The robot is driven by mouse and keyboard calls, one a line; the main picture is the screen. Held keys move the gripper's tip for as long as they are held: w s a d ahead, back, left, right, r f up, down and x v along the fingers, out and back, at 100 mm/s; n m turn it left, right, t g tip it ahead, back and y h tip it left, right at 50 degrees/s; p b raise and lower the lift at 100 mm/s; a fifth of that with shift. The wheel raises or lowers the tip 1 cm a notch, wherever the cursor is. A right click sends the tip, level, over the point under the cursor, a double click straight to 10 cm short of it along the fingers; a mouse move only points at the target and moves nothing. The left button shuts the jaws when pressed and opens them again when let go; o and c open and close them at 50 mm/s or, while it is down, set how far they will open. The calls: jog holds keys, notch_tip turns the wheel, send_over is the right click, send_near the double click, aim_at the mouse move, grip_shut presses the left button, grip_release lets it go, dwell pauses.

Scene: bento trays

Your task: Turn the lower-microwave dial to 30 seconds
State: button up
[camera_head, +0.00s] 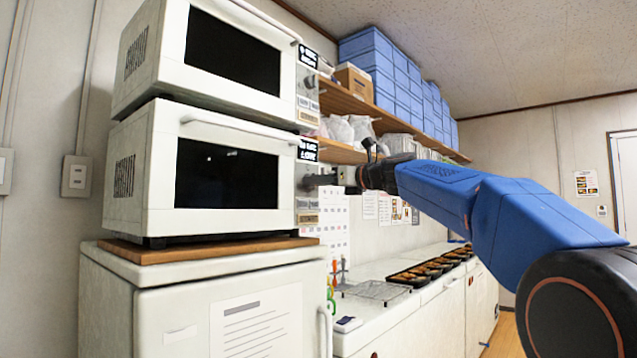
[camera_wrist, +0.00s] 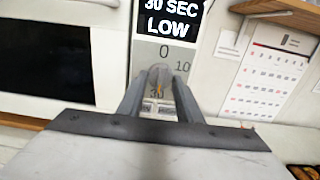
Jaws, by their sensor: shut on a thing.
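The lower microwave (camera_head: 153,165) is white with a dark door window and stands below a similar upper one. Its black display (camera_wrist: 167,18) reads "30 SEC" and "LOW" in the wrist view. Below it is the grey dial (camera_wrist: 160,73), with marks 0, 10 and 30 around it. My gripper (camera_wrist: 158,92) is shut on the dial, one finger on each side. An orange line shows low on the dial, near the 30 mark.
The upper microwave (camera_head: 150,60) sits directly on top. A wooden board and white fridge (camera_head: 110,300) are underneath. A shelf (camera_head: 345,98) with blue boxes and bags runs along the wall to the right. Filled bento trays (camera_head: 407,279) and a wire rack stand on the counter. A calendar (camera_wrist: 262,85) hangs nearby.

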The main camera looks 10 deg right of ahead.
jog(key=shift+f, duration=0.1)
dwell(0.3)
jog(key=o, duration=1)
jog(key=v, duration=1.7)
jog(key=shift+s+d, duration=0.15)
